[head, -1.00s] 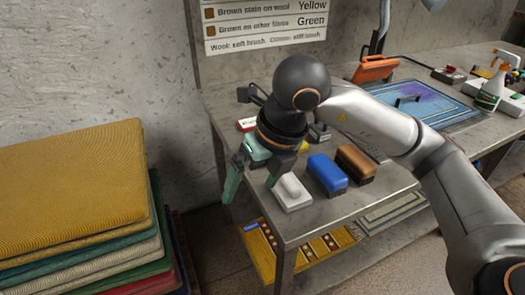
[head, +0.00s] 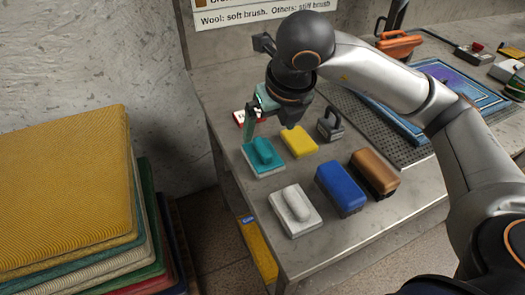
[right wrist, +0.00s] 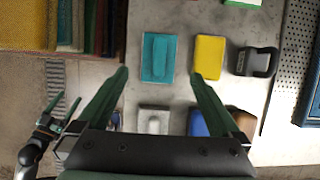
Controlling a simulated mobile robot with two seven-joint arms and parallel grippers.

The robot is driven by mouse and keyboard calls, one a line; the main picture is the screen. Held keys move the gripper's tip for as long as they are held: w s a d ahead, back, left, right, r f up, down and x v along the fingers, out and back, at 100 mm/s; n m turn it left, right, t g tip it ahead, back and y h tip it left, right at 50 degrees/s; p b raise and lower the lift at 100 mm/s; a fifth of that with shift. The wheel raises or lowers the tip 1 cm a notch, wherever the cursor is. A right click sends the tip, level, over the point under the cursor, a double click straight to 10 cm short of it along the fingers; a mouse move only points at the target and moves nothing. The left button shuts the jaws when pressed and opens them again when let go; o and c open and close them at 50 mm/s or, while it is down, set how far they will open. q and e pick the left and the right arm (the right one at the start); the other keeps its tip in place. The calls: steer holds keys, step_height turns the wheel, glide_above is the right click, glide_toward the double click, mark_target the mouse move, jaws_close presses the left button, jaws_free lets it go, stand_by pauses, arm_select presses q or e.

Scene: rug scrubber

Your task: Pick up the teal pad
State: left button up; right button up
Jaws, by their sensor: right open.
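The teal pad (head: 263,157), a flat block with a raised teal grip on a pale base, lies on the metal table near its left edge. It also shows in the right wrist view (right wrist: 148,73), between the fingertips in the picture. My right gripper (head: 268,132) is open and empty, with green fingers pointing down; it hangs above the table just behind the pad. One fingertip overlaps the pad's back edge in the head view.
A yellow sponge (head: 299,141) lies right beside the pad. A white brush (head: 295,209), a blue brush (head: 341,188) and a brown brush (head: 375,173) stand in front. A grey-handled block (head: 330,125) is behind. Stacked rugs (head: 65,190) stand at the left.

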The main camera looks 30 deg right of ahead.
mark_target(263, 146)
steer(key=x, duration=0.9)
steer(key=shift+w+f, duration=0.1)
steer(key=shift+c, duration=0.2)
steer(key=c, duration=1.1)
